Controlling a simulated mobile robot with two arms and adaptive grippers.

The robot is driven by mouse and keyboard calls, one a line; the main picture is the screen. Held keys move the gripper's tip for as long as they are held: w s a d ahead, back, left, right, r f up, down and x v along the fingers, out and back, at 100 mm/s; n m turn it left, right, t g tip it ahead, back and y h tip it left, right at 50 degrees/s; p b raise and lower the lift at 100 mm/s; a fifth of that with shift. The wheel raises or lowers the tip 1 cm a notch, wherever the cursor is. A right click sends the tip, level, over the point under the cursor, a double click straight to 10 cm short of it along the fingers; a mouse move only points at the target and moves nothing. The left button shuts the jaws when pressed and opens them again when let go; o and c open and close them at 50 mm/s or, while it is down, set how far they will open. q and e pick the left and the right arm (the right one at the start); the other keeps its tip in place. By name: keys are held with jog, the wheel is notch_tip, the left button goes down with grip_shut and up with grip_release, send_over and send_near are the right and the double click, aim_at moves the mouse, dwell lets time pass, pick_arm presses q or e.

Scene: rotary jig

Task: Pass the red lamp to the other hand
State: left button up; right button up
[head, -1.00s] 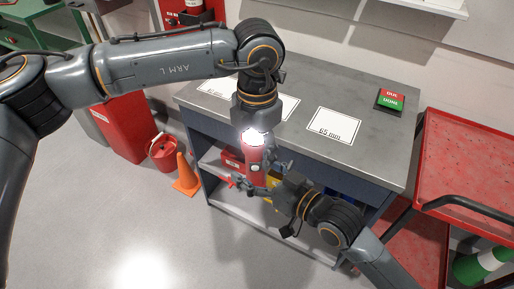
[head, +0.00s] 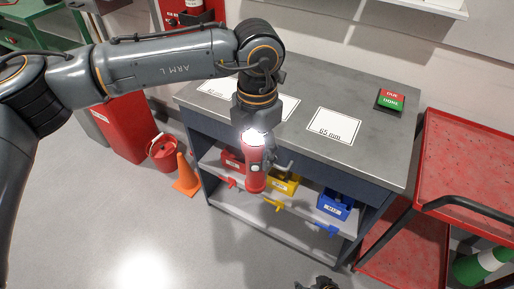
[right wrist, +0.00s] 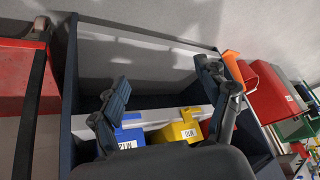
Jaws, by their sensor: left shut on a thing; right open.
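The red lamp (head: 255,178) hangs below my left gripper (head: 262,150), which is shut on it in front of the bench. The lamp's top end glows white, and a dark finger shows at its right side. The lamp looks roughly upright and clear of the shelf. Only a small dark part of my right arm's end (head: 318,284) shows at the bottom edge of the head view, well away from the lamp. In the right wrist view my right gripper (right wrist: 166,95) has its fingers spread, with nothing between them. I cannot make out the lamp in that view.
The grey bench (head: 375,130) carries white cards, one marked 65 mm (head: 334,125), and a red-green button box (head: 390,100). On its shelf are red (head: 233,160), yellow (head: 283,184) and blue (head: 335,204) bins. A red cart (head: 470,165) stands right; an orange cone (head: 185,175) stands left.

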jog(key=s+d+f+g, duration=0.1)
jog(key=s+f, duration=0.2)
jog(key=s, duration=0.5)
jog(key=s+f+g+h, duration=0.1)
jog(key=s+f+g, duration=0.1)
jog(key=s+f, duration=0.2)
jog(key=s+d+f+n+g+h, duration=0.1)
jog(key=s+f, duration=0.3)
jog(key=s, duration=0.7)
jog(key=shift+s+d+g, duration=0.3)
jog(key=shift+d+g, duration=0.05)
jog(key=shift+g, duration=0.05)
